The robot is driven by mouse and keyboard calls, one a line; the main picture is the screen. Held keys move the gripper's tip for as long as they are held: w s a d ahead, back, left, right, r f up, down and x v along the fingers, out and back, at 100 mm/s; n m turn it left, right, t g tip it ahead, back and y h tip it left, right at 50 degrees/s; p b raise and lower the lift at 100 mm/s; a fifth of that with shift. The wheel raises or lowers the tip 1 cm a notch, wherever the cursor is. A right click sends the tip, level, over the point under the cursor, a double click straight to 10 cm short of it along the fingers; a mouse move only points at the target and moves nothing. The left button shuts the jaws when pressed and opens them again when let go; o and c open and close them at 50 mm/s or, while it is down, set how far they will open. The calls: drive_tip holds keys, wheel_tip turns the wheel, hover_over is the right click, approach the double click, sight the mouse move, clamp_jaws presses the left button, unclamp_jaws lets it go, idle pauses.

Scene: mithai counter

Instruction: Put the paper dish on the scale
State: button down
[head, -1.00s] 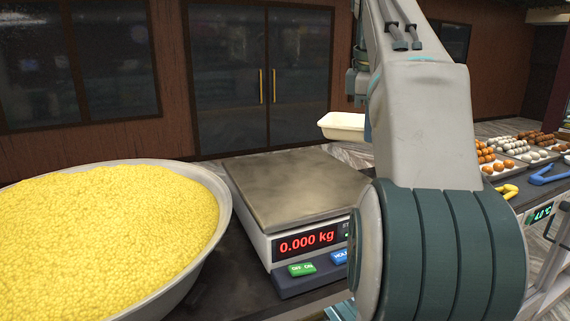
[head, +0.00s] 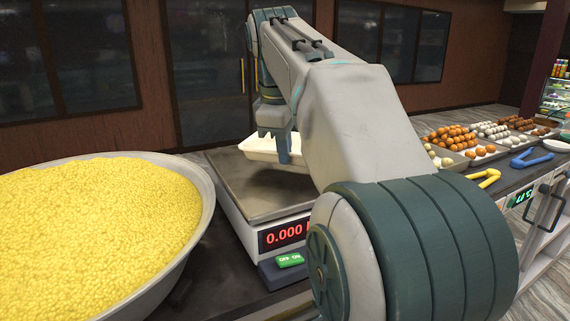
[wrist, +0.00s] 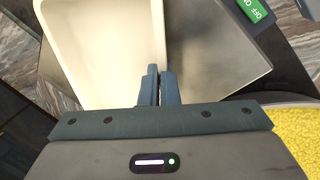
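The paper dish (head: 259,146) is a shallow cream-white tray. In the head view it is over the back part of the scale's grey plate (head: 250,203), with a dark shadow below it. It looks held a little above the plate. In the wrist view the dish (wrist: 100,50) fills the upper left, with the scale plate (wrist: 205,55) beside and beneath it. My gripper (wrist: 157,75) is shut on the dish's side rim. The scale's red display (head: 282,234) shows 0.000, its right end hidden by my arm.
A large metal bowl of yellow sweets (head: 204,205) stands left of the scale. To the right are trays of sweets (head: 455,158), yellow tongs (head: 486,177), blue tongs (head: 532,158) and a white plate (head: 556,145). My arm hides the scale's right side.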

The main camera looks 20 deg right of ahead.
sight(286, 181)
drive_tip(key=shift+f, duration=1.6)
drive_tip(key=shift+f, duration=0.2)
drive_tip(key=c, duration=1.7)
unclamp_jaws()
drive_tip(key=shift+r, duration=0.1)
drive_tip(key=p+v, duration=0.1)
drive_tip(key=v, duration=1.1)
drive_tip(key=shift+r, duration=0.15)
